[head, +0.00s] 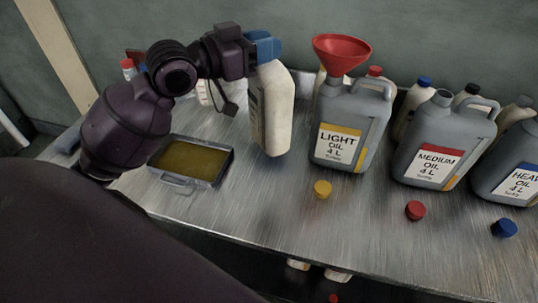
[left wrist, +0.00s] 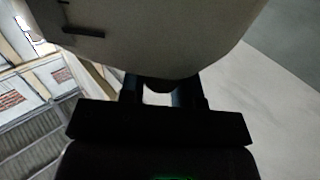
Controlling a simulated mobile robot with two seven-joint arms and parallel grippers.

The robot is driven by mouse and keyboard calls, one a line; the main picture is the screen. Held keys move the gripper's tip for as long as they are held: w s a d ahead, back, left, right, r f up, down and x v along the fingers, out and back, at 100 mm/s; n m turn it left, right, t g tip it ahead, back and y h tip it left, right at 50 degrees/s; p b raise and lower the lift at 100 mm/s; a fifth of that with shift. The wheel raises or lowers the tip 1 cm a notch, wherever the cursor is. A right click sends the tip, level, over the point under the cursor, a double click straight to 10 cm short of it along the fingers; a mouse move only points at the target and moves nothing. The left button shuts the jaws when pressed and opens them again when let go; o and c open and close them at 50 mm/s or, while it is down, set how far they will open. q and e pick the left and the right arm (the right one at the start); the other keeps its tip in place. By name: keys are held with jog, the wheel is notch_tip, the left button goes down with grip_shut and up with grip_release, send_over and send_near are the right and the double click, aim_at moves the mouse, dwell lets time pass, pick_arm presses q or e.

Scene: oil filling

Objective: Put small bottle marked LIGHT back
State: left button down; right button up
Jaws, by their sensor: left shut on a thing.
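My left gripper (head: 266,50) is shut on the top of a cream-white bottle (head: 274,112). The bottle hangs nearly upright, slightly tilted, between the tray and the LIGHT OIL can; I cannot tell whether its base touches the bench. Its label is turned to the left and cannot be read. In the left wrist view the bottle's body (left wrist: 150,35) fills the top, and its neck is between the fingers (left wrist: 162,95). The grey LIGHT OIL can (head: 348,128) stands on the right with a red funnel (head: 341,52) in its mouth. My right gripper is not in view.
A metal tray of yellow oil (head: 192,158) lies on the steel bench (head: 262,205). MEDIUM (head: 440,145) and HEAVY (head: 508,170) cans stand right. Yellow (head: 322,189), red (head: 415,211) and blue (head: 504,228) caps lie in front. Several white bottles stand behind, against the wall.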

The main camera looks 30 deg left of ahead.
aim_at(251, 93)
pick_arm(q)
notch_tip(251, 93, down, 9)
jog(key=shift+b, duration=0.95)
notch_tip(251, 93, down, 5)
jog(key=shift+r+b, duration=0.1)
jog(key=shift+b, duration=0.5)
notch_tip(251, 93, down, 6)
jog(key=shift+r+b, duration=0.1)
jog(key=shift+b, duration=0.8)
jog(key=shift+f, duration=0.2)
jog(key=c, duration=0.8)
grip_release()
